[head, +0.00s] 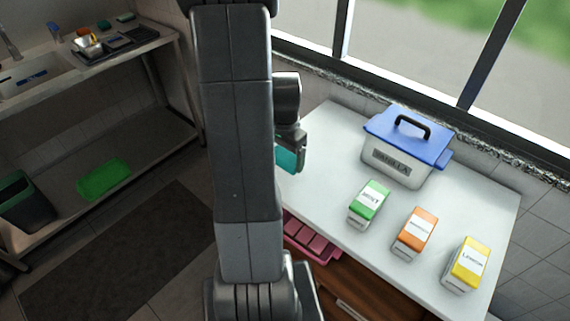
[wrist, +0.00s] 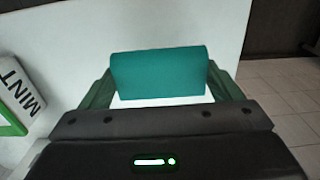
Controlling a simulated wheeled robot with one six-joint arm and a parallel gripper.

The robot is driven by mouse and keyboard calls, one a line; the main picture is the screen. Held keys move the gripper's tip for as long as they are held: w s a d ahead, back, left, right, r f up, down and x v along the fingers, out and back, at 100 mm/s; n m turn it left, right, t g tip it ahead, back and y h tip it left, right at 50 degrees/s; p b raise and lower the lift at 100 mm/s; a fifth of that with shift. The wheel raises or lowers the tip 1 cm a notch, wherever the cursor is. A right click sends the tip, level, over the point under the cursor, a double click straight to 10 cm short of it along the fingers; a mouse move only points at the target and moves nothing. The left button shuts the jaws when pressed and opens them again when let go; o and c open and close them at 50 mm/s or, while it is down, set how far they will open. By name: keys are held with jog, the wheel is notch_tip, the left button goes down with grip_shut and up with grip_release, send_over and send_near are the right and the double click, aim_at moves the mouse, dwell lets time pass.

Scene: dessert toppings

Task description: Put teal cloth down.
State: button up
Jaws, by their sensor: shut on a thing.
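The teal cloth (wrist: 160,73) is a folded, rounded bundle held between the two fingers of my gripper (wrist: 160,88) in the wrist view. In the head view the cloth (head: 289,160) shows at the left end of the white counter (head: 335,125), below my gripper (head: 290,146). My arm hides part of this area. The white counter surface shows behind and beneath the cloth in the wrist view. I cannot tell whether the cloth touches it.
A blue-lidded tub (head: 407,143) stands at the back of the counter. Green mint (head: 368,205), orange (head: 415,233) and yellow lemon (head: 466,264) cartons stand along its front. A pink tray (head: 312,243) sits below the counter's front edge. The counter's left end looks clear.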

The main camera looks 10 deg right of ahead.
aim_at(285, 166)
jog(key=shift+f, duration=2.05)
jog(key=shift+f, duration=0.25)
jog(key=o, duration=0.9)
jog(key=shift+r, duration=0.1)
jog(key=shift+o, duration=0.2)
notch_tip(285, 166, up, 12)
jog(key=shift+r, duration=0.2)
jog(key=shift+f, duration=0.15)
